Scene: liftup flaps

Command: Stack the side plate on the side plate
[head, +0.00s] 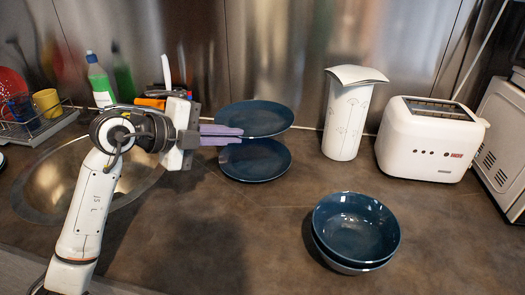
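Two dark blue side plates are in the head view, near the back of the counter. The upper side plate (262,116) is above and slightly behind the lower side plate (258,162) in the picture and hides its far part. The lower plate lies on the counter. My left gripper (241,135) comes in from the left, with its purple fingers closed about the upper plate's left rim. The upper plate looks held a little above the lower one; the exact gap is hard to tell. My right gripper is not in view.
Stacked dark bowls (356,228) stand at front right. A white patterned container (346,115) and a white toaster (428,138) stand at back right. A sink (55,185), a green bottle (99,82) and a dish rack (40,127) are on the left. The front middle counter is clear.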

